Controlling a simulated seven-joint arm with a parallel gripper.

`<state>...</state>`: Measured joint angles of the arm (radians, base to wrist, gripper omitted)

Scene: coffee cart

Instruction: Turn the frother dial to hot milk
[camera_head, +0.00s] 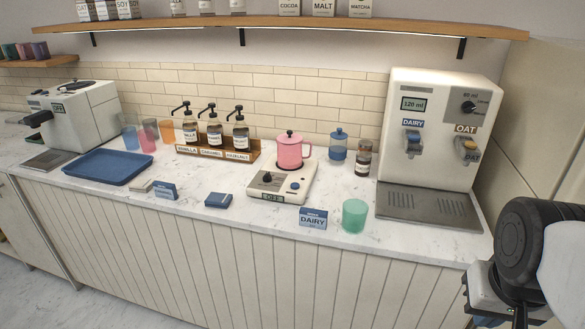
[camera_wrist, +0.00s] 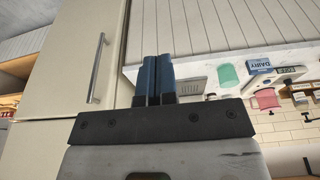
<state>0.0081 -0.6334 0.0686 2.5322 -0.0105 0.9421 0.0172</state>
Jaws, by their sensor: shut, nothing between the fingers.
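A pink lidded pitcher (camera_head: 290,150) sits on the base's back part. In the wrist view the pink pitcher (camera_wrist: 267,99) is small and far off. My gripper (camera_wrist: 155,75) shows shut and empty in the wrist view, its two blue fingers together. My arm is at the lower right in the head view, well apart from the frother.
A DAIRY card (camera_head: 313,219) and a green cup (camera_head: 355,215) stand right of the frother. The milk dispenser (camera_head: 437,130) stands farther right. A dark blue box (camera_head: 218,200) lies left of it. Syrup bottles in a wooden rack (camera_head: 217,152) stand behind left. A shelf (camera_head: 280,28) hangs above.

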